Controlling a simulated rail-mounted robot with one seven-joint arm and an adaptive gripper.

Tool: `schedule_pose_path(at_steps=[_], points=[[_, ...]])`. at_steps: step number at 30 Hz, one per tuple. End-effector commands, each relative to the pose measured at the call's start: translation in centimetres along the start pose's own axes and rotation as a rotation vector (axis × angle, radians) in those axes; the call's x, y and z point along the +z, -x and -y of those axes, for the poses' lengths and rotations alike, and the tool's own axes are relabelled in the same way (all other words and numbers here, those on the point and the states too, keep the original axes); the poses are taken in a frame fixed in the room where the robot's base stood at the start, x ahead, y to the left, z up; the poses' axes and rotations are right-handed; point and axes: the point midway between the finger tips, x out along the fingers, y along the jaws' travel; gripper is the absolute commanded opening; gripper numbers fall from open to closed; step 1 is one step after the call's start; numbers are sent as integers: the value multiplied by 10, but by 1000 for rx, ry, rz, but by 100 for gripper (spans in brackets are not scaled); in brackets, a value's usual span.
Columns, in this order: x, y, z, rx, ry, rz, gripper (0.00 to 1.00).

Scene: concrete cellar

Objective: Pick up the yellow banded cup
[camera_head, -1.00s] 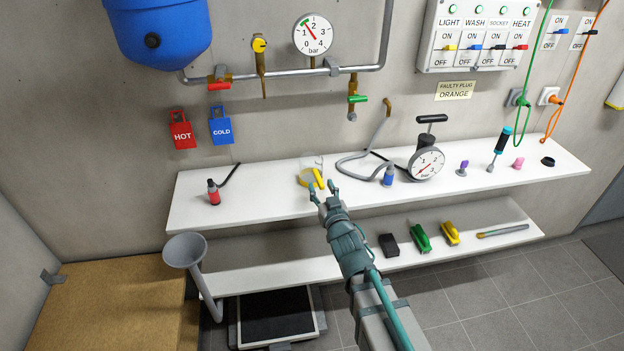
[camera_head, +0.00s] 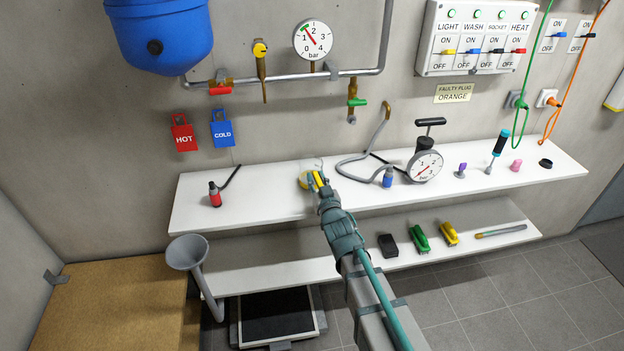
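The yellow banded cup (camera_head: 304,181) stands on the upper white shelf, left of the shelf's middle. It looks clear and pale with a yellow band, and a yellow upright piece, like a handle, is on its right side. My gripper (camera_head: 320,182) is at this right side, its fingers close together with the yellow piece between them. The fingers hide part of the cup's right side. The cup appears to rest on the shelf still.
Brushes (camera_head: 449,234) lie on the lower shelf.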

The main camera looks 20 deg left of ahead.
Motion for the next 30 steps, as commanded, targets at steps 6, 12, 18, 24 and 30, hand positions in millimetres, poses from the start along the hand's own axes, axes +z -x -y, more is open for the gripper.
schedule_pose_path(at_steps=[6,12,18,24,30], points=[[0,0,0,0,0,0,0],[0,0,0,0,0,0,0],[-3,0,0,0,0,0,0],[-13,0,-1,0,0,0,0],[-34,0,-1,1,-1,-1,0]])
